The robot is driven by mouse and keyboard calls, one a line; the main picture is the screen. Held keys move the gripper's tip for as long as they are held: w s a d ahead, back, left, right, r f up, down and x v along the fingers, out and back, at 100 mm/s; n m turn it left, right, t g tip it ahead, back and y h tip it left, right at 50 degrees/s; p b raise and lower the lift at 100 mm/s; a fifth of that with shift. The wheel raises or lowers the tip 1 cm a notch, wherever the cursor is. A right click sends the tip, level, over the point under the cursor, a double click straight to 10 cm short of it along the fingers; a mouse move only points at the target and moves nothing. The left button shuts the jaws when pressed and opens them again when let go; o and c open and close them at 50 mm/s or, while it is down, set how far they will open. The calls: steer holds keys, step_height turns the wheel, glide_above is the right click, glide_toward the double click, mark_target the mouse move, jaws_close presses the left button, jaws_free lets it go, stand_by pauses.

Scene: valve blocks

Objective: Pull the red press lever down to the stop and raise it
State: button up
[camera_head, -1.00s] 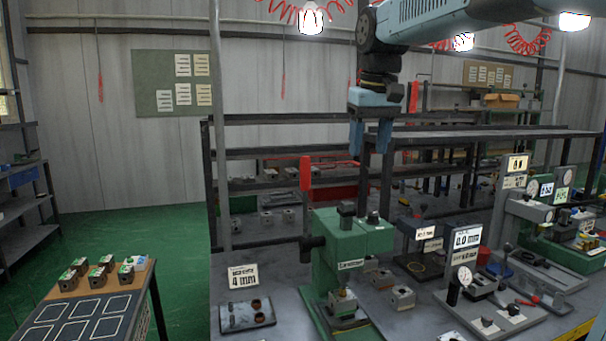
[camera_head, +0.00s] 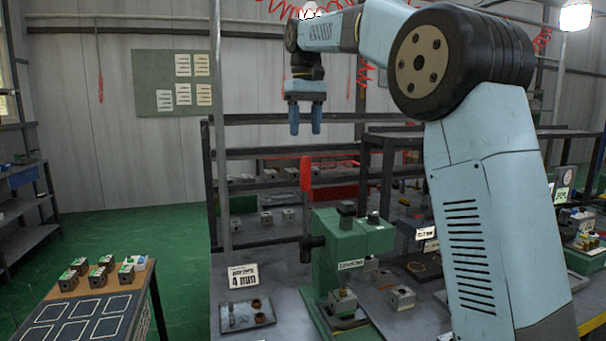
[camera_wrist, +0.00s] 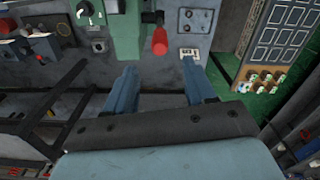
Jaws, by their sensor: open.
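The red press lever (camera_head: 306,174) stands upright at the left side of the green press (camera_head: 340,238) in the head view. Its red grip is at the top and the dark pivot is at the press's side. In the wrist view the lever's red grip (camera_wrist: 160,41) shows beyond my fingertips, near the press body (camera_wrist: 126,30). My gripper (camera_head: 305,130) points down, open and empty, above the lever's top in the picture and apart from it. It also shows in the wrist view (camera_wrist: 159,75) with a wide gap between the fingers. A small valve block (camera_head: 343,301) sits in the press.
A "4 mm" sign (camera_head: 243,282) and a grey plate with holes (camera_head: 247,315) are left of the press. More blocks (camera_head: 402,297) lie to its right. Dark shelving (camera_head: 265,153) stands behind. A side table (camera_head: 98,300) with several blocks is at the left.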

mark_target(304, 186)
step_height(304, 186, down, 13)
steer(key=shift+r, duration=0.2)
stand_by(0.3)
jaws_close()
stand_by(0.4)
steer(key=shift+s+a, duration=0.15)
steer(key=shift+a, duration=0.1)
steer(key=shift+d, duration=0.15)
